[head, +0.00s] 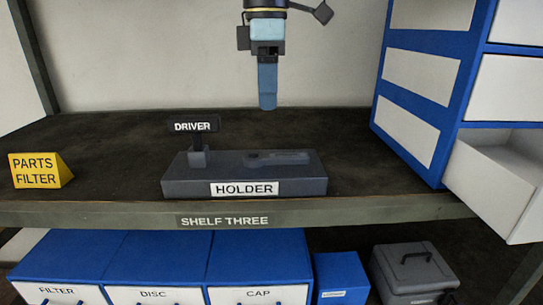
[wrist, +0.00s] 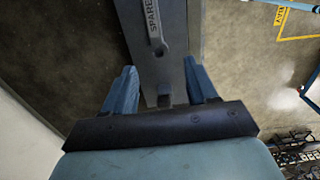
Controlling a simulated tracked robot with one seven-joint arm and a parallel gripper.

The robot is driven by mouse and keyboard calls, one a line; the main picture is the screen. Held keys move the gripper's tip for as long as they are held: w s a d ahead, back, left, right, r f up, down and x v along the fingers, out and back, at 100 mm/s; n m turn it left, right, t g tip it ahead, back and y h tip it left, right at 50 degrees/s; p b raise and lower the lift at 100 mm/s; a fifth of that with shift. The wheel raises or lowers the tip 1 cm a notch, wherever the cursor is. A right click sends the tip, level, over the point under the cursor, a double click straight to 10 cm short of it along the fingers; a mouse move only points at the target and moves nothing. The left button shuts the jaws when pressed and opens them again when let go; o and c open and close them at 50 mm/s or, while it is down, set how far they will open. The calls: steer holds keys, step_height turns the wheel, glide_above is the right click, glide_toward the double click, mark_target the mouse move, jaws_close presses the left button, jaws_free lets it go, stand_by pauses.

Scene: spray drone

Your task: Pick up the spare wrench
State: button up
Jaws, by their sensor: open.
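The spare wrench (head: 278,158) is a dark grey tool lying flat on the right part of the dark holder (head: 175,187), which bears a white HOLDER label. In the wrist view the wrench (wrist: 155,25) shows the word SPARE along its handle, with its round end nearer to me. My gripper (head: 267,106) hangs pointing down above the wrench, clear of it. In the wrist view my gripper (wrist: 160,76) has its two blue fingers apart with nothing between them, and the holder (wrist: 178,35) lies beyond them.
A DRIVER sign (head: 194,126) stands on a post at the holder's left. A yellow PARTS FILTER block (head: 40,170) sits far left on the shelf (head: 110,160). A blue cabinet (head: 425,80) with an open drawer (head: 495,180) stands right. The shelf between is mostly clear.

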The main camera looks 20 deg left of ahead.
glide_above(274, 156)
step_height(274, 156, down, 6)
steer(key=shift+a+r, duration=0.15)
steer(key=shift+r, duration=0.05)
steer(key=shift+f, duration=3.1)
jaws_close()
